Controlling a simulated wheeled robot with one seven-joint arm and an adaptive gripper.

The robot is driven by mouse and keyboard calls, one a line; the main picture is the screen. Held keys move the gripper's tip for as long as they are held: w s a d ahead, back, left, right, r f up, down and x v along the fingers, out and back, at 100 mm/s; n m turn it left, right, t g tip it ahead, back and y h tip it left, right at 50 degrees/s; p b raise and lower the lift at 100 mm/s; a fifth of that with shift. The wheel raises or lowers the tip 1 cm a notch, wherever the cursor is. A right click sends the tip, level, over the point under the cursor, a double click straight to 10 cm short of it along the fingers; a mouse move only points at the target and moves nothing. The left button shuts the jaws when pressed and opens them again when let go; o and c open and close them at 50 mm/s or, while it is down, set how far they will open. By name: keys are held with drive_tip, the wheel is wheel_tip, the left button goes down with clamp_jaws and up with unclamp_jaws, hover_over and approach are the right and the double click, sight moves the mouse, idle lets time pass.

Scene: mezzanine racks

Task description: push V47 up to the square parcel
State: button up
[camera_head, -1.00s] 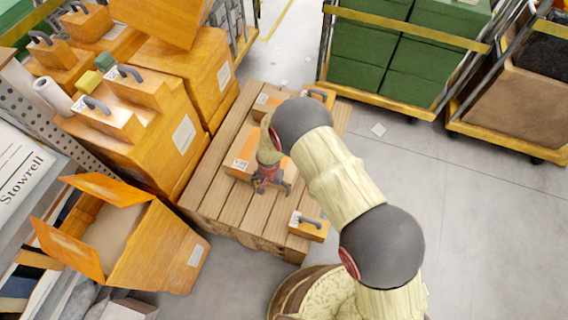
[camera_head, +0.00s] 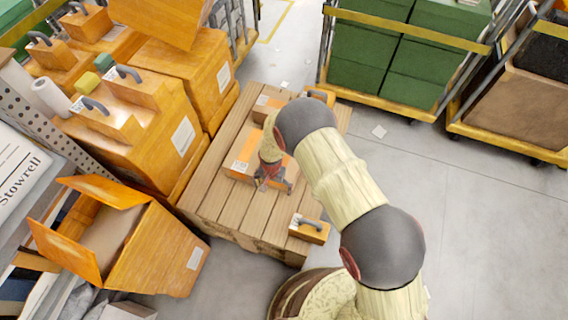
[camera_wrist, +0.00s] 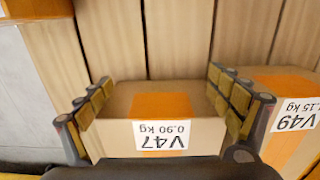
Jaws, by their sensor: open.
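V47 is a brown box with an orange band; in the wrist view, V47 (camera_wrist: 110,138) stands between the two spread fingers, its white label upside down. My gripper (camera_wrist: 162,98) is open around it, one finger at each side; I cannot tell if they touch it. In the head view my gripper (camera_head: 272,180) is low over the wooden pallet, at an orange-banded parcel (camera_head: 240,167). V49 (camera_wrist: 295,85) sits just right of the right finger in the wrist view. Another parcel (camera_head: 265,105) lies farther back on the pallet. I cannot tell which is the square parcel.
The pallet (camera_head: 228,205) has bare boards at the front left. Green bins (camera_head: 365,55) stand in a cart behind.

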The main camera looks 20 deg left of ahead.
drive_tip(key=shift+w+d+b, duration=0.15)
drive_tip(key=shift+w+b, duration=0.65)
drive_tip(key=shift+w, duration=1.55)
drive_tip(key=shift+w+d+b, duration=0.1)
drive_tip(key=shift+w+b, duration=0.45)
drive_tip(key=shift+w, duration=0.85)
drive_tip(key=shift+s+p, duration=0.55)
drive_tip(key=shift+s, duration=0.95)
drive_tip(key=shift+r+p, duration=3.85)
drive_tip(key=shift+r, duration=2.7)
drive_tip(key=shift+c, duration=0.4)
